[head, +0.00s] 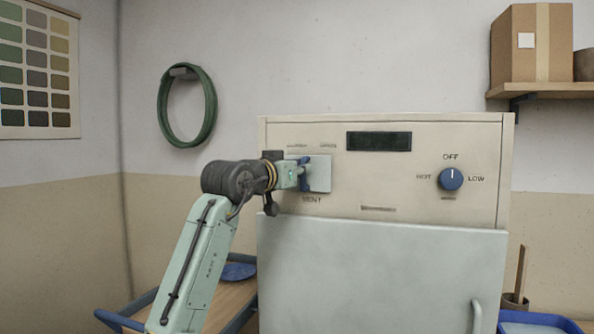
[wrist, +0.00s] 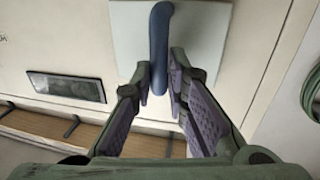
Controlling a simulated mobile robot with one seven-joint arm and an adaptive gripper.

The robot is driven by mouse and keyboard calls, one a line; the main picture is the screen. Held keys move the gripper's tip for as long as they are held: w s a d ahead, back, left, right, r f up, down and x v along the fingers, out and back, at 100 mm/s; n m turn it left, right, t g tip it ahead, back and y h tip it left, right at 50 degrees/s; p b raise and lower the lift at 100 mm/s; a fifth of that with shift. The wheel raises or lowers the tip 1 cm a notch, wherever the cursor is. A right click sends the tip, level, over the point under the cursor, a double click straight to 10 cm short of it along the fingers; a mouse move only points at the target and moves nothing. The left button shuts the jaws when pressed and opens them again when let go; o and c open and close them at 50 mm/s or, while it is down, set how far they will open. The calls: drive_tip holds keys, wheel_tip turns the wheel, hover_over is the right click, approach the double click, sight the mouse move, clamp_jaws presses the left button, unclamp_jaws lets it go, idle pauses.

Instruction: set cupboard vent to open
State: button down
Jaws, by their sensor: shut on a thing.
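The cupboard (head: 480,215) is a beige cabinet with a pale lower door. On its upper left is a light square vent plate (head: 322,175) marked VENT below, with two labels above too blurred to read. A blue lever (head: 304,161) stands out from this plate. In the wrist view the lever (wrist: 159,30) runs roughly upright over the plate (wrist: 200,40). My gripper (head: 294,174) reaches the plate from the left and hides part of the lever. In the wrist view my gripper (wrist: 162,85) is shut on the lever's near end, a finger on either side.
A dark display (head: 379,141) and a blue HOT/OFF/LOW knob (head: 451,179) are to the right on the panel. A door handle (head: 476,315) sticks out low right. A blue-edged cart (head: 125,319) stands left. A shelf (head: 545,90) holds a box.

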drive_tip(key=d, duration=0.2)
drive_tip(key=s+d, duration=0.1)
drive_tip(key=d, duration=0.2)
drive_tip(key=s+d+b, duration=0.1)
drive_tip(key=d, duration=0.1)
drive_tip(key=shift+s+d, duration=0.25)
drive_tip(key=c, duration=1.6)
unclamp_jaws()
drive_tip(key=shift+d, duration=0.2)
drive_tip(key=shift+a, duration=0.15)
drive_tip(key=v, duration=1.2)
